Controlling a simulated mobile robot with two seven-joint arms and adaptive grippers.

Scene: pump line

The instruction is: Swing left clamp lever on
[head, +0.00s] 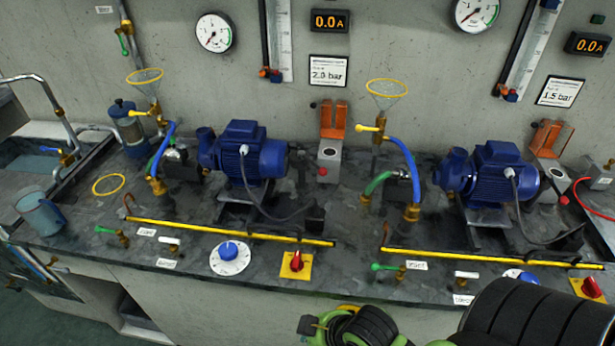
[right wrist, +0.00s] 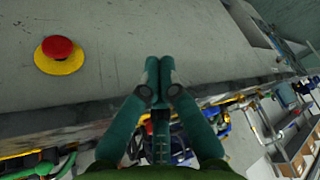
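Two blue pumps stand on the dark bench, the left pump (head: 243,155) and the right pump (head: 492,180). A dark coupling (head: 182,165) sits between the blue hose (head: 163,150) and the left pump; any clamp lever on it is too small to make out. A yellow valve handle (head: 138,113) is below the left funnel, and a white-handled lever (head: 168,241) and a green-handled lever (head: 106,230) are at the bench front. My right gripper (right wrist: 160,66) has its fingertips together with nothing visible between them. My left gripper is not in view.
A red button on a yellow base (right wrist: 59,55) shows in the right wrist view on a grey surface. A blue dial (head: 229,249) and a red switch (head: 296,264) are at the front. A clear jug (head: 38,214) stands at the left. Yellow rails (head: 235,231) cross the bench.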

